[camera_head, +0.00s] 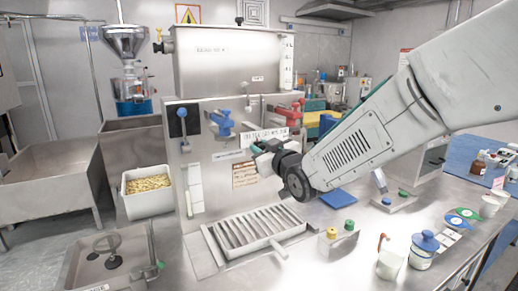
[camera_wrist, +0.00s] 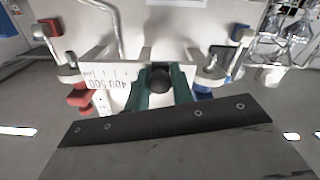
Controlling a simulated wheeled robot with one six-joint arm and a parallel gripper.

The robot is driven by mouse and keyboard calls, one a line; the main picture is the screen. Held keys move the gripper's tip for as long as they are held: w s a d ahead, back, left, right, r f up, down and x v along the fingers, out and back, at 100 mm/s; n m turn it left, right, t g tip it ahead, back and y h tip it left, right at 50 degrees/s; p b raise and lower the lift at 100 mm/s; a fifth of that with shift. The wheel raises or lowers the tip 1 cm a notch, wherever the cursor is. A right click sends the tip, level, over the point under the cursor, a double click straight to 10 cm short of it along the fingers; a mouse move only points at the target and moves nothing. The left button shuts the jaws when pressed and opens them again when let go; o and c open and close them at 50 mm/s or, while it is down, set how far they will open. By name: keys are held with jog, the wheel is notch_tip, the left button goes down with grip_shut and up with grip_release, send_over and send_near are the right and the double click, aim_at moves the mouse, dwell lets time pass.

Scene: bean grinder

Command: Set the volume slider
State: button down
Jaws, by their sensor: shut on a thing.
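The volume slider's dark round knob (camera_wrist: 160,78) sits between the two green fingers of my gripper (camera_wrist: 161,88) in the wrist view. The fingers are shut on it from both sides. A white scale strip (camera_wrist: 104,80) with upside-down numbers, 400 and 500 among them, lies just left of the fingers. In the head view, my gripper (camera_head: 259,149) is at the front panel of the steel machine (camera_head: 215,115), just below the scale strip (camera_head: 272,134). The knob is hidden there by the gripper.
A blue-handled valve (camera_head: 221,122) and a red-handled valve (camera_head: 287,110) flank the gripper's area. A slatted drip tray (camera_head: 213,235) lies below.

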jog(key=c, duration=1.2)
grip_release()
jog(key=shift+s, duration=0.1)
jog(key=v, duration=0.7)
jog(key=shift+s+d, duration=0.2)
jog(key=shift+s, duration=0.1)
